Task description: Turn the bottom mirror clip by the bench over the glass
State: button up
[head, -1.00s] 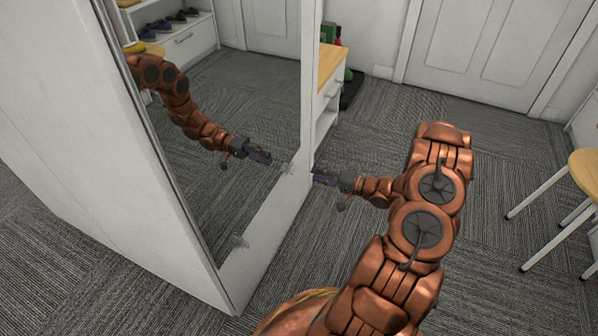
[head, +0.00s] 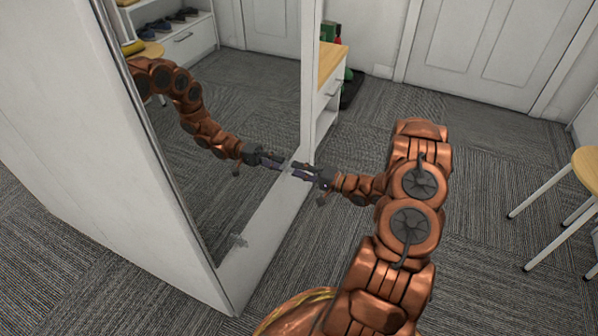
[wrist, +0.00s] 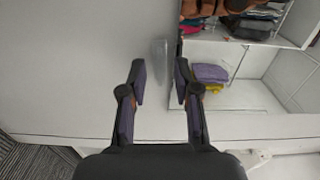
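The bottom mirror clip by the bench (wrist: 160,62) is a small, translucent strip on the white panel in the wrist view, beside the edge of the mirror glass (wrist: 235,65). My gripper (wrist: 160,76) is open, with one dark finger on each side of the clip; I cannot tell whether either finger touches it. In the head view my gripper (head: 296,170) is at the lower far corner of the mirror (head: 225,110), and its fingers largely hide the clip there. The other bottom clip (head: 239,241) is at the near lower corner.
A white bench with a wooden top (head: 330,62) stands just beyond the mirror cabinet (head: 60,130). A stool (head: 585,165) is at the right. Open carpet (head: 480,190) lies between them. The mirror shows my arm and shelves reflected.

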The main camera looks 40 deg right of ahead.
jog(key=shift+w+a, duration=0.1)
jog(key=shift+w, duration=0.05)
grip_shut()
dwell(0.4)
